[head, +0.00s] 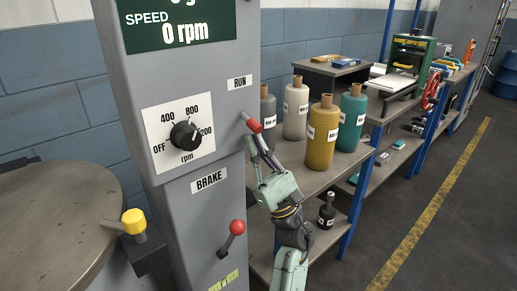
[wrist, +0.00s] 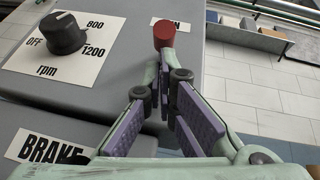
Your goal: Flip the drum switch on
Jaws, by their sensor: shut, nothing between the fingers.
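The grey control column (head: 180,80) carries a switch lever with a red knob (head: 253,125) below the RUN label (head: 240,83). The lever sticks out to the right of the column face. In the wrist view the red knob (wrist: 164,33) stands just beyond my fingertips and partly hides the RUN label. My gripper (head: 254,147) is shut and empty, just below the knob in the head view. In the wrist view my gripper (wrist: 162,62) has its fingertips together close to the knob; I cannot tell whether they touch it.
A speed dial (head: 186,134) is left of the lever, and a red-knobbed BRAKE lever (head: 236,228) is below. The display reads 0 rpm (head: 184,33). A shelf with several bottles (head: 322,135) stands close behind my gripper. A yellow knob (head: 134,220) is beside the round lid (head: 50,220).

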